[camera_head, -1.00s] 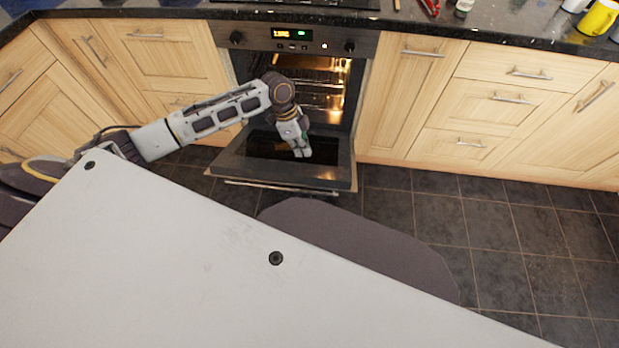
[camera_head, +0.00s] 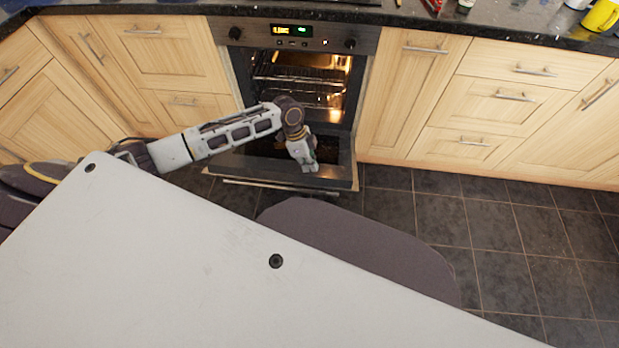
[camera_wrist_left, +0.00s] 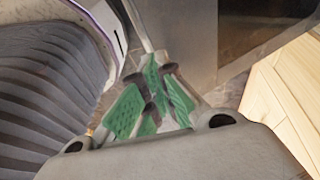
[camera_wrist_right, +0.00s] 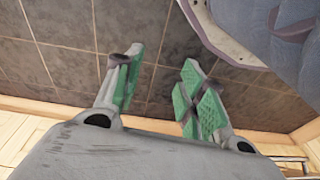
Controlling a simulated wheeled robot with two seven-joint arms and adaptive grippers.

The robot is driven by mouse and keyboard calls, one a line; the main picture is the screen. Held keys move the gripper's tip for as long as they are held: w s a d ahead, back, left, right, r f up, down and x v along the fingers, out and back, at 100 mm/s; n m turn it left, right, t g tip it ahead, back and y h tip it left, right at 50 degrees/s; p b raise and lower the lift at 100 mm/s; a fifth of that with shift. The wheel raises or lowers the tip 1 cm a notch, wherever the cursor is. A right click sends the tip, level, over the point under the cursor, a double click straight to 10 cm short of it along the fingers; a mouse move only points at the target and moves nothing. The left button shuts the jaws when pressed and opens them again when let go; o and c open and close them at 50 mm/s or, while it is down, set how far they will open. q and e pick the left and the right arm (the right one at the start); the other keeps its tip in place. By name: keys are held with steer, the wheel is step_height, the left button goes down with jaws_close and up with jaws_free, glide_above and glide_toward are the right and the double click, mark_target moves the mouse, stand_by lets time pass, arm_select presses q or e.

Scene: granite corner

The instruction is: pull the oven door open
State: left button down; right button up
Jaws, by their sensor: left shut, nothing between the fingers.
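The oven (camera_head: 297,75) is lit inside, and its door (camera_head: 335,178) is hinged down, standing far open in front of the cavity. The door's bar handle (camera_head: 245,184) runs along its front edge, partly below my view of the panel. My left gripper (camera_head: 308,167) is over the door's inner face near its outer edge. Contact with the door cannot be told. In the left wrist view its green fingertips (camera_wrist_left: 157,88) are together and empty, beside a dark flat panel. My right gripper (camera_wrist_right: 158,80) shows only in its wrist view, open and empty above floor tiles.
Wooden cabinets and drawers (camera_head: 490,100) flank the oven under a dark worktop (camera_head: 420,18). A yellow mug (camera_head: 601,16) stands on the worktop at right. Tiled floor (camera_head: 490,225) is free at right. My own base fills the foreground.

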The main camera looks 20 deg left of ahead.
mark_target(311, 181)
arm_select(q)
steer(key=f, duration=0.1)
steer(key=s+f+b, duration=0.1)
steer(key=f, duration=0.1)
steer(key=d+f, duration=0.1)
steer(key=f, duration=0.1)
steer(key=shift+s, duration=0.3)
arm_select(e)
steer(key=shift+w+a+r, duration=0.15)
steer(key=shift+w+r, duration=0.05)
steer(key=shift+r, duration=0.3)
steer(key=shift+w+a+r, duration=0.1)
steer(key=shift+w+r, duration=0.05)
steer(key=shift+r, duration=0.35)
steer(key=shift+r+t, duration=0.1)
steer(key=shift+t, duration=0.2)
arm_select(q)
steer(key=shift+s+f, duration=0.1)
steer(key=shift+f, duration=0.05)
